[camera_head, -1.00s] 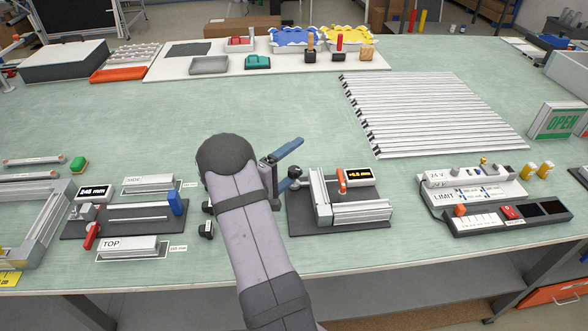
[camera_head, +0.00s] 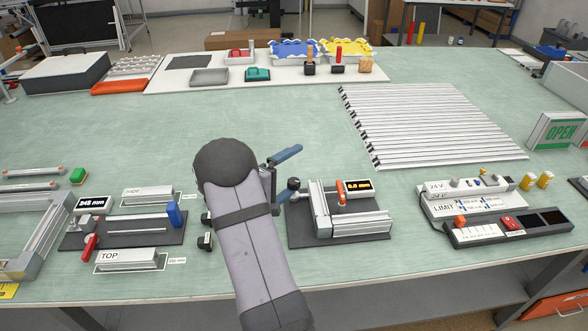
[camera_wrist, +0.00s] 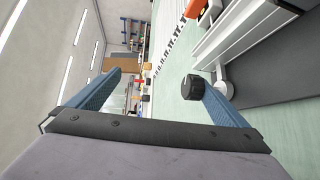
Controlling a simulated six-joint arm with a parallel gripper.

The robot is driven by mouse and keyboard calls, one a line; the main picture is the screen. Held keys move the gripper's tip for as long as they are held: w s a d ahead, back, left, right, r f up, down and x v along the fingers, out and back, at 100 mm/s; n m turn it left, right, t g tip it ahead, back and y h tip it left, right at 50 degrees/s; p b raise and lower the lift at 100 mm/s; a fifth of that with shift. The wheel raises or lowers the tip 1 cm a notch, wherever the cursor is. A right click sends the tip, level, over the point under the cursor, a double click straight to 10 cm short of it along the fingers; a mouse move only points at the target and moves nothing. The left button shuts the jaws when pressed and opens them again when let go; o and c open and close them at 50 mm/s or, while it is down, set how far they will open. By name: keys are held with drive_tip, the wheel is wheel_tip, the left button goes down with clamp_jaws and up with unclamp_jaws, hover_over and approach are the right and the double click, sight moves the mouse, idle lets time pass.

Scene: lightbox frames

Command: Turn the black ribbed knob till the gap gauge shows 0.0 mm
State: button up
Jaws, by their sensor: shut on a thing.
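The black ribbed knob (camera_head: 293,184) is on the left side of the corner jig (camera_head: 320,212), which has light metal profiles on a dark base. The gap gauge (camera_head: 359,186) on the jig appears to read 0.0 mm in small orange digits. An orange clamp handle (camera_head: 341,192) stands beside the gauge.
A second fixture (camera_head: 125,240) with a display and red lever lies to the left. A power and switch unit (camera_head: 505,228) stands to the right. Several metal profiles (camera_head: 430,125) lie behind the jig.

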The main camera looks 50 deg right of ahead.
drive_tip(key=shift+w+a+r+p, duration=0.1)
drive_tip(key=shift+a+r+p, duration=0.15)
drive_tip(key=shift+a, duration=0.45)
drive_tip(key=shift+w+a+r+p, duration=0.15)
drive_tip(key=shift+a+p, duration=0.15)
drive_tip(key=shift+a, duration=0.35)
drive_tip(key=shift+a+r+p, duration=0.2)
drive_tip(key=shift+a+p, duration=0.05)
drive_tip(key=shift+a, duration=0.45)
drive_tip(key=c, duration=0.4)
drive_tip(key=shift+a, duration=0.35)
drive_tip(key=c, duration=0.6)
drive_tip(key=shift+s+a+r, duration=0.1)
drive_tip(key=shift+s+a, duration=0.1)
drive_tip(key=shift+a, duration=0.3)
drive_tip(key=shift+c, duration=0.7)
drive_tip(key=shift+s+a+f+p, duration=0.1)
drive_tip(key=shift+a+f+p, duration=0.15)
drive_tip(key=shift+a, duration=0.35)
drive_tip(key=shift+s+a+f+p, duration=0.1)
drive_tip(key=shift+a+p, duration=0.25)
drive_tip(key=shift+a, duration=0.25)
drive_tip(key=shift+p, duration=0.35)
